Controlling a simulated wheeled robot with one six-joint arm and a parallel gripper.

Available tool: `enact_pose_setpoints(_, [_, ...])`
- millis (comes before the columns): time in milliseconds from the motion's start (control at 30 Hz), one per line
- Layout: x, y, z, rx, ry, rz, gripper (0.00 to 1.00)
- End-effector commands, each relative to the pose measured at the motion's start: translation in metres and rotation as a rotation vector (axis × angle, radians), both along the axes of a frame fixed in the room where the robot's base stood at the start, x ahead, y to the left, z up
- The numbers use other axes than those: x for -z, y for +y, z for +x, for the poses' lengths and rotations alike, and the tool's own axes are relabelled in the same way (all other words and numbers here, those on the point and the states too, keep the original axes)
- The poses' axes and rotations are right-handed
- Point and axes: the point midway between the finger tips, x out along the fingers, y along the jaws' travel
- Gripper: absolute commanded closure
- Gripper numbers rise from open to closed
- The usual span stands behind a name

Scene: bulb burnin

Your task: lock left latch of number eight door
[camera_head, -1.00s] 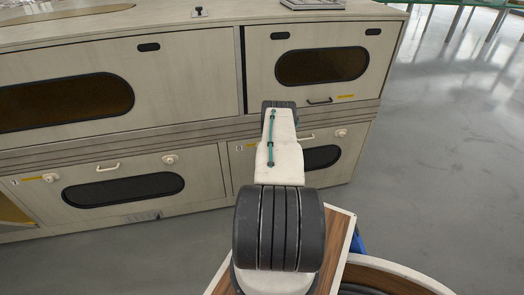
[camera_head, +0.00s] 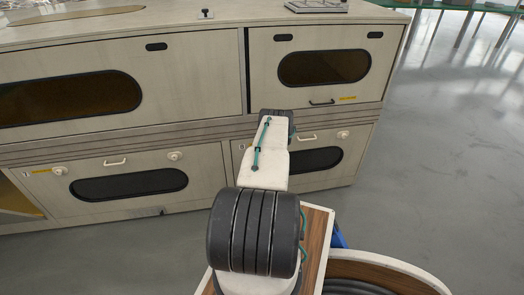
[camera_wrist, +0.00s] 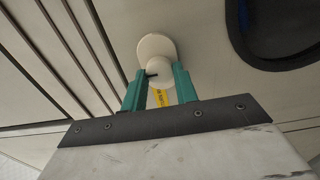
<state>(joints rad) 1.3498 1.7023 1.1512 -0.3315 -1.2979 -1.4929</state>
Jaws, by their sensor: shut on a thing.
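My gripper (camera_wrist: 158,78) has its teal fingers shut on a white round latch knob (camera_wrist: 156,47) in the wrist view. A yellow label (camera_wrist: 161,97) shows between the fingers, its text too small to read. The lower right door (camera_head: 338,179), with a dark oval window (camera_head: 315,160), is beyond my arm in the head view. My arm hides its left latch and the gripper tips there. Its right latch (camera_head: 343,135) and white handle (camera_head: 307,138) are visible. I cannot read the door's number.
The upper right door (camera_head: 372,87) has a dark handle (camera_head: 322,102). The lower left door (camera_head: 140,206) has two white latches, one being the right latch (camera_head: 174,156). Grey floor (camera_head: 440,180) is open on the right.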

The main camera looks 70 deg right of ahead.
Motion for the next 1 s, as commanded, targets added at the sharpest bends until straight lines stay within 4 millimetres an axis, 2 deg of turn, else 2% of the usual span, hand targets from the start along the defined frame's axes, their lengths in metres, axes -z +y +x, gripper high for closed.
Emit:
enact_pose_setpoints(300, [0.0,0.001,0.001,-0.004,0.002,0.0,1.0])
enact_pose_setpoints(333, [0.001,0.001,0.001,-0.004,0.002,0.0,0.63])
enact_pose_setpoints(400, [0.0,0.001,0.001,-0.004,0.002,0.0,0.49])
enact_pose_setpoints(733, [0.001,0.003,-0.002,-0.001,0.001,0.002,0.49])
enact_pose_setpoints(1000, [0.001,0.04,-0.023,-0.002,0.002,0.003,0.49])
